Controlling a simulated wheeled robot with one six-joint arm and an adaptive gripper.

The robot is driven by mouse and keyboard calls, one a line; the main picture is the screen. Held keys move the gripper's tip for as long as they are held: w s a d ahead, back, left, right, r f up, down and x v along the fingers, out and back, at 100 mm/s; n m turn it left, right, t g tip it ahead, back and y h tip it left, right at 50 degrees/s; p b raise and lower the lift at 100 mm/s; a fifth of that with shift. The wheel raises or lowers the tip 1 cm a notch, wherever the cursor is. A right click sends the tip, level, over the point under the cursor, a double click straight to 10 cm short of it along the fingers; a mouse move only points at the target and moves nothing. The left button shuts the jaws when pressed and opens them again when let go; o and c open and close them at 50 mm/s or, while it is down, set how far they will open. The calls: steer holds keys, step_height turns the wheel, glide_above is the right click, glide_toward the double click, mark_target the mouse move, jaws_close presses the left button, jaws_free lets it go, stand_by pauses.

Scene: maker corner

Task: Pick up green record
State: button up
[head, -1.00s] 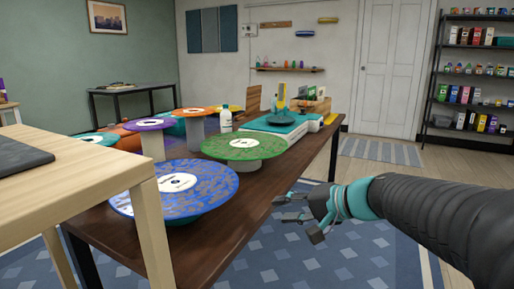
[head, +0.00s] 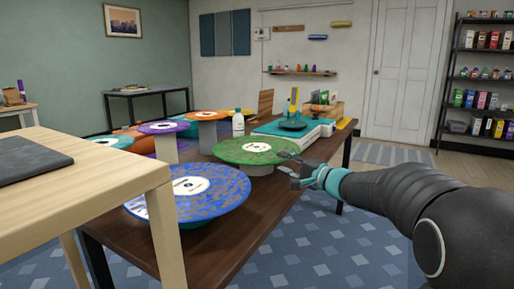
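The green record (head: 256,151) lies flat on a short pale stand on the dark wooden table (head: 232,247). It has a white label at its middle. My gripper (head: 287,170) is at the right edge of the green record, its fingers spread apart. Nothing shows between the fingers. Whether a finger touches the record's rim I cannot tell.
A blue record (head: 215,203) lies in front of the green one. Purple (head: 163,127) and orange (head: 208,115) records stand behind, near a white bottle (head: 238,123). A teal turntable (head: 287,128) is at the back. A pale wooden table (head: 110,178) blocks the left front.

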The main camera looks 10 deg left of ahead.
mark_target(271, 157)
steer(key=shift+p+x, duration=0.8)
steer(key=shift+x, duration=2.4)
steer(key=shift+w+d, duration=0.1)
steer(key=shift+d, duration=0.1)
jaws_close()
